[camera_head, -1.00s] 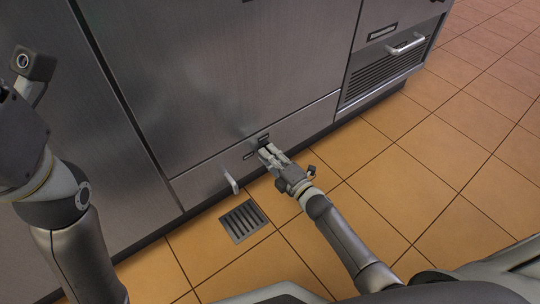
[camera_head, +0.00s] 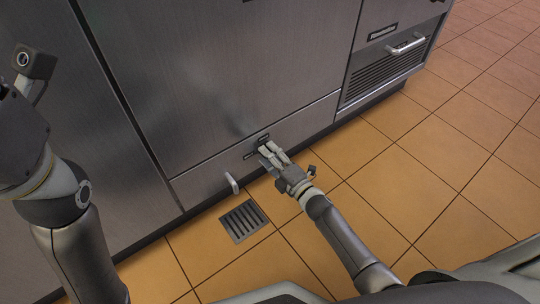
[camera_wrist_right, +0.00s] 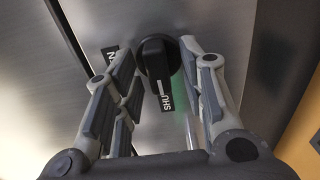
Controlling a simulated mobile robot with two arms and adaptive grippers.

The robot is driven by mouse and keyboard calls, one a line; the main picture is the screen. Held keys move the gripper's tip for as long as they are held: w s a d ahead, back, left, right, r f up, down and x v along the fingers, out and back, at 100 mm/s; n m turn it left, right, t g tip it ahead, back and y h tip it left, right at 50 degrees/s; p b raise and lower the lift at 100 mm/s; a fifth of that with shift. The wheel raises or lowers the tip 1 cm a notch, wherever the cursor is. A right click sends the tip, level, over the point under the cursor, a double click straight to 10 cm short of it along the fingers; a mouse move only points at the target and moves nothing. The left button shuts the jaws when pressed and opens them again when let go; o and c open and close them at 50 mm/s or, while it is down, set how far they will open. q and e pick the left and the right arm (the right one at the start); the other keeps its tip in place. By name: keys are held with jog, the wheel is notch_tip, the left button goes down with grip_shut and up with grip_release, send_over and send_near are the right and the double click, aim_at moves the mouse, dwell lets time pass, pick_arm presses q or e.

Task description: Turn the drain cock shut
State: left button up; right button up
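The drain cock is a black round knob with a raised grip bar (camera_wrist_right: 157,58) on the steel front panel. A label reading "SHU", partly hidden, (camera_wrist_right: 168,95) is beside the lower end of the bar in the right wrist view. Another label (camera_wrist_right: 110,62), mostly hidden, is to the left. My right gripper (camera_wrist_right: 158,68) is open, with one finger on each side of the knob; I cannot tell whether they touch it. In the head view, my right gripper (camera_head: 264,148) is at the low panel and hides the knob. My left gripper is out of the picture.
A metal pipe or handle (camera_head: 232,183) sticks out of the low panel left of my right gripper, above a floor drain grate (camera_head: 243,221). A vented panel with a handle (camera_head: 405,45) is at the right. The tiled floor (camera_head: 420,160) is clear.

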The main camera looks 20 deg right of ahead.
jog(key=v, duration=1.2)
jog(key=shift+r, duration=0.1)
